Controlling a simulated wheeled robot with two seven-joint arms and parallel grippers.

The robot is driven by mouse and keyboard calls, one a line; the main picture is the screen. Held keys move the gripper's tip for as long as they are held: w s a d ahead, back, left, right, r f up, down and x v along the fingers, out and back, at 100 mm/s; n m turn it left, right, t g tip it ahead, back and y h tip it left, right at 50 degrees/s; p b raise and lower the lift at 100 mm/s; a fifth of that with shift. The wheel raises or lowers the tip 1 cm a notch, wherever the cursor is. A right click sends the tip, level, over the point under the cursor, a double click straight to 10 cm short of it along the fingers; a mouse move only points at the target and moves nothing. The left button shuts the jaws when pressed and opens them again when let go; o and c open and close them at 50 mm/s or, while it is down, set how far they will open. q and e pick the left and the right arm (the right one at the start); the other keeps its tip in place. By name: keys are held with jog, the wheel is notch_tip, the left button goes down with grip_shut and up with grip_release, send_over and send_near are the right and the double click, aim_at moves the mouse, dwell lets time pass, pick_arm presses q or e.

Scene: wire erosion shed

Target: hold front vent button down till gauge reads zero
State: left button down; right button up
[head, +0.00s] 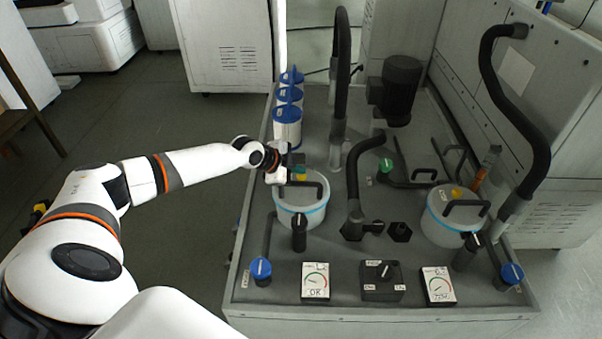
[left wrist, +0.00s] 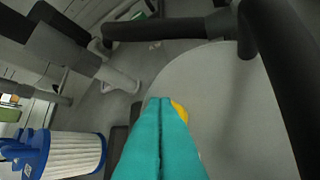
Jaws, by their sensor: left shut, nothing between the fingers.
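A pale canister with a blue band (head: 297,214) stands at the left of the bench, and a similar canister (head: 445,228) stands at the right. Each has a yellow button on its lid; the right one (head: 456,191) is uncovered. My left gripper (head: 298,171) is over the left canister's lid. In the left wrist view its teal fingers (left wrist: 162,102) are shut and empty, partly hiding the yellow button (left wrist: 181,107). I cannot tell whether they touch or press it. A left gauge (head: 315,282) and a right gauge (head: 438,286) are at the front; their readings are too small to tell. My right gripper is out of view.
Black handles cross the lids, one close beside my left gripper (head: 308,187). White pleated filters (head: 287,128) stand behind it. A black hose (head: 342,60) rises nearby. A black switch box (head: 381,281) sits between the gauges, with blue knobs (head: 261,269) at the front corners.

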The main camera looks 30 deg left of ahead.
aim_at(299, 176)
pick_arm(q)
jog(key=shift+s+d+f, duration=0.2)
jog(key=shift+f, duration=0.25)
jog(key=shift+w+r+p, duration=0.3)
jog(key=shift+r+p, duration=0.2)
jog(key=shift+r, duration=0.05)
jog(key=shift+w+r, duration=0.15)
jog(key=shift+r, duration=0.05)
jog(key=shift+a+r+p, duration=0.15)
jog(key=shift+r+p, duration=0.2)
jog(key=shift+r, duration=0.15)
notch_tip(299, 176, up, 4)
jog(key=p, duration=0.3)
jog(key=shift+r, duration=0.2)
jog(key=shift+f, duration=0.1)
